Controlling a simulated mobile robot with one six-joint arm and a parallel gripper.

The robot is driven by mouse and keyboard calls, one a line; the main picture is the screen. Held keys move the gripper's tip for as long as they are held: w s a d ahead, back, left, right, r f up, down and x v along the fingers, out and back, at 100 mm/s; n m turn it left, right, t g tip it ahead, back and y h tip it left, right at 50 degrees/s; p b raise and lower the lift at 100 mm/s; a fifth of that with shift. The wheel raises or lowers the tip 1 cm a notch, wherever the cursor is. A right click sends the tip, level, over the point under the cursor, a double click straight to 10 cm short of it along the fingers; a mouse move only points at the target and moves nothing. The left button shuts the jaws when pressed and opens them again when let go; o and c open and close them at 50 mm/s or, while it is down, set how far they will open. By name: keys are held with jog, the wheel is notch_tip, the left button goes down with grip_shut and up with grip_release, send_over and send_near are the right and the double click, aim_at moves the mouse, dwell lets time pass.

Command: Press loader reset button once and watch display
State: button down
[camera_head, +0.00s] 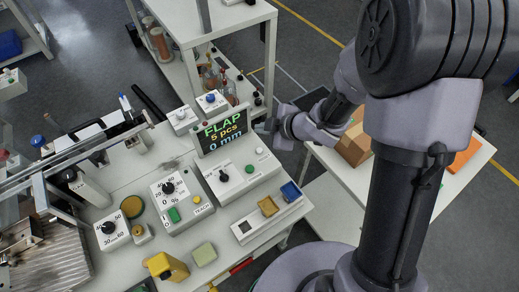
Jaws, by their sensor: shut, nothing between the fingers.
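The display (222,132) stands on a white control console (240,181) and reads "FLAP", "5 pcs", "0 mm". The console carries a black knob (223,176), a green button (249,169) and a small white button (259,151). A small box with a blue button (210,98) stands behind the display, with a similar box (181,117) left of it. No label that I can read tells which button is the loader reset. My gripper (265,127) is shut and empty, just right of the display, above the console's back right; its tips are small here.
Left of the console is a box with a black dial (168,188), and a round timer dial (109,228) is farther left. A shelf (205,22) with glassware stands behind; cardboard boxes (354,146) are at right.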

aim_at(262, 151)
notch_tip(262, 151, down, 8)
jog(key=b, duration=0.6)
jog(key=shift+b, duration=0.4)
dwell(1.2)
jog(key=shift+f+b, duration=0.35)
jog(key=shift+f+b, duration=0.45)
jog(key=shift+f, duration=0.1)
dwell(0.5)
jog(key=shift+r, duration=0.1)
jog(key=shift+r+p, duration=0.85)
jog(key=shift+p, duration=0.05)
notch_tip(262, 151, up, 5)
jog(key=p, duration=0.5)
jog(key=shift+r, duration=0.1)
